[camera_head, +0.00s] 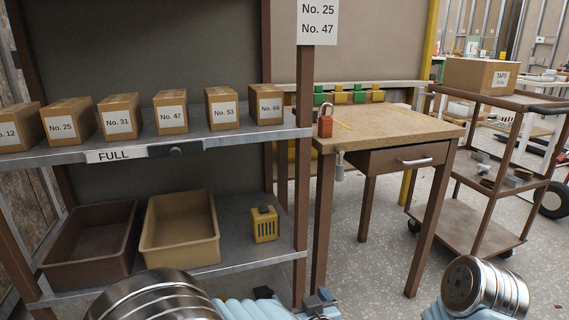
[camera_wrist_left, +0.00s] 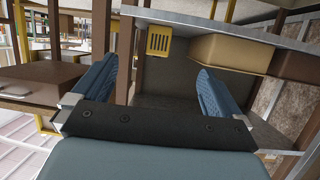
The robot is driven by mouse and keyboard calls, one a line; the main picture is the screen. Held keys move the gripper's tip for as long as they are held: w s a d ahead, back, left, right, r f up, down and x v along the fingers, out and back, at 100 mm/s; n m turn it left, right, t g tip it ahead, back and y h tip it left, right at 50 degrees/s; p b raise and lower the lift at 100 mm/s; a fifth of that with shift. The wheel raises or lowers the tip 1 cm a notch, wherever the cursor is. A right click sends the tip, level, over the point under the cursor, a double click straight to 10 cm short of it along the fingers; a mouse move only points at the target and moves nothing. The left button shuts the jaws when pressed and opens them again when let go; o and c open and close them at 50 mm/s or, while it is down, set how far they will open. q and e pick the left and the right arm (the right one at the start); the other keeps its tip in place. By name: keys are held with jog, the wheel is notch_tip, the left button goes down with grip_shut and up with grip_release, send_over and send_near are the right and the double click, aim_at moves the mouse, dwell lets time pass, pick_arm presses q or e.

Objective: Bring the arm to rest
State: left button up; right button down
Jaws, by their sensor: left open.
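My left gripper (camera_head: 292,300) is low at the bottom middle in the head view, in front of the shelf unit and largely cut off by the frame edge. In the left wrist view its two blue fingers (camera_wrist_left: 157,70) stand wide apart with nothing between them. The gripper touches nothing that I can see. Beyond the fingers, the wrist view shows the shelf unit with a yellow slotted block (camera_wrist_left: 159,40). My right gripper is out of view; only part of my right arm shows at the lower right in the head view.
The shelf (camera_head: 235,138) holds several numbered boxes. Below are a brown bin (camera_head: 92,243), a tan bin (camera_head: 180,228) and the yellow block (camera_head: 265,224). A wooden table (camera_head: 395,130) with a red padlock (camera_head: 325,126) stands right, beside a cart (camera_head: 490,230). Floor shows between them.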

pick_arm(q)
jog(key=w+a+f+m+g+h+p, duration=0.1)
jog(key=a+f+g+h+p, duration=0.15)
jog(key=a+f, duration=0.4)
jog(key=a+f+m+g+h+p, duration=0.1)
jog(key=a+f+g, duration=0.25)
jog(key=f, duration=0.65)
jog(key=s+a+f+g+h+p, duration=0.1)
jog(key=s+a+f+g+h, duration=0.1)
jog(key=s, duration=0.6)
jog(key=s+a+f+n+g+h+p, duration=0.1)
jog(key=s+a+f+g+p, duration=0.1)
jog(key=s+f, duration=0.5)
jog(key=shift+s+a+g+h, duration=0.35)
jog(key=shift+s+a+g, duration=0.25)
jog(key=shift+g, duration=0.5)
jog(key=shift+f, duration=0.1)
